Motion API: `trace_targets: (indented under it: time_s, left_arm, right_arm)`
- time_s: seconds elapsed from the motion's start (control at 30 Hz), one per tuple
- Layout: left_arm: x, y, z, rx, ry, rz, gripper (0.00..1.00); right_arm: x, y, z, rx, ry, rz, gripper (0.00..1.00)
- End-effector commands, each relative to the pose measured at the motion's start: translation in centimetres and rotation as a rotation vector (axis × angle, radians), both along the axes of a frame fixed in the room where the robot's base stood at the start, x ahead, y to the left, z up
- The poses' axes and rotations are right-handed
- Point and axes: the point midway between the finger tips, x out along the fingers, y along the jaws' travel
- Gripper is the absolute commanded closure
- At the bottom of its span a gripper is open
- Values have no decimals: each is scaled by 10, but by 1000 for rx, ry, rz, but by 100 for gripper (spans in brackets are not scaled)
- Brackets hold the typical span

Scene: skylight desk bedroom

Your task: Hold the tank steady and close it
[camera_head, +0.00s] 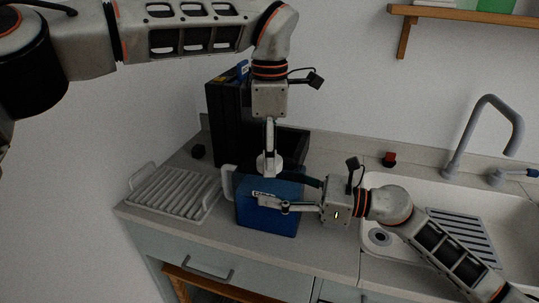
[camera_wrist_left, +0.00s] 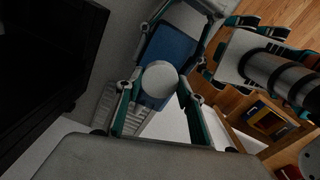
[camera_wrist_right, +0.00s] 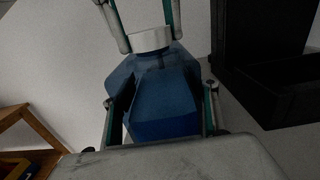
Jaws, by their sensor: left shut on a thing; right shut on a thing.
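The tank is a blue container (camera_head: 268,222) standing on the counter; it also shows in the left wrist view (camera_wrist_left: 172,48) and the right wrist view (camera_wrist_right: 165,112). A round white cap (camera_wrist_left: 159,79) is on top of the tank; in the right wrist view the cap (camera_wrist_right: 150,40) sits at the tank's neck. My left gripper (camera_head: 269,165) points down from above and is shut on the cap. My right gripper (camera_head: 272,203) comes in from the right, with its fingers on either side of the tank body, shut on it. Whether the cap is fully seated cannot be told.
A black machine (camera_head: 226,117) with an open front stands behind the tank. A white slatted rack (camera_head: 170,193) lies to the left. A sink (camera_head: 480,212) with a grey tap (camera_head: 470,125) is at the right. A small red-and-black item (camera_head: 389,159) stands near the wall.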

Motion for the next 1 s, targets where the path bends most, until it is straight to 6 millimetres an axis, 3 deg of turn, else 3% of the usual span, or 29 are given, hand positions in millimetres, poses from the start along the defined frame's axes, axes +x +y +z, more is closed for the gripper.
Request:
trace_targets:
  time_s: [0.17,0.2,0.23,0.67,1.0]
  left_arm:
    - [0,0,0,1,0,-33,88]
    - [0,0,0,0,0,-32,55]
    - [0,0,0,0,0,-32,47]
    - [0,0,4,0,-1,-29,46]
    - [0,0,42,0,-1,-27,46]
  right_arm:
    - [0,0,0,0,0,0,100]
    - [0,0,0,0,0,0,100]
    - [0,0,0,0,0,0,100]
    - [0,0,0,0,0,0,100]
    - [0,0,0,0,0,0,100]
